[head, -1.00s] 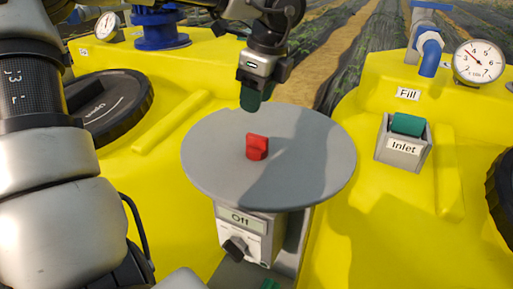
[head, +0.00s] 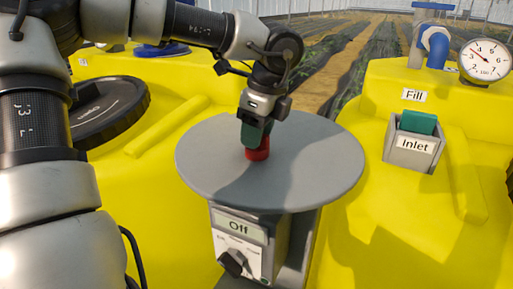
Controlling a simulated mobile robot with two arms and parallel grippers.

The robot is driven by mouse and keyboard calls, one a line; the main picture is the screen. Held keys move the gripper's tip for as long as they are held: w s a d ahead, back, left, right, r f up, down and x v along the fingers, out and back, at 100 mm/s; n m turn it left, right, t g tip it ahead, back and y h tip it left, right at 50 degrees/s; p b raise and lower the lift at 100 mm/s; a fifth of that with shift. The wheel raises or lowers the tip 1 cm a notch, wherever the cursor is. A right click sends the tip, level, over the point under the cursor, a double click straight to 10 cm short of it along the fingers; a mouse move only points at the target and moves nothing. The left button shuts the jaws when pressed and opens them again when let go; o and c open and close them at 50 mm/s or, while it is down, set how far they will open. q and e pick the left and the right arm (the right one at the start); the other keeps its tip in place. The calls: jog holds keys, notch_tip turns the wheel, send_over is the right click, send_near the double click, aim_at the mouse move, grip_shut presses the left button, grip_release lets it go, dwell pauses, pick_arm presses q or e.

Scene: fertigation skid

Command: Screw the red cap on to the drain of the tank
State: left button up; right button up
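The red cap (head: 258,153) sits on the round grey tabletop (head: 210,172), near its middle. My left gripper (head: 256,138) points down over the cap from above. Its dark green fingers overlap the cap's upper part, so only the cap's lower part shows. The fingers are seen from the side, and I cannot tell whether they are closed on the cap. My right gripper is not in view. Yellow tanks stand on the left (head: 170,200) and right (head: 340,225). I do not see a drain on either one.
A control box (head: 238,240) reading "Off", with a knob, is under the tabletop. The right tank carries a gauge (head: 486,61), a blue pipe (head: 436,48) and a grey "Inlet" holder (head: 412,150) with a green piece. A black lid (head: 110,108) is on the left tank.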

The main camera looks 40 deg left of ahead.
pick_arm(q)
grip_shut()
jog(key=shift+r+p, duration=1.2)
jog(key=shift+r, duration=1.3)
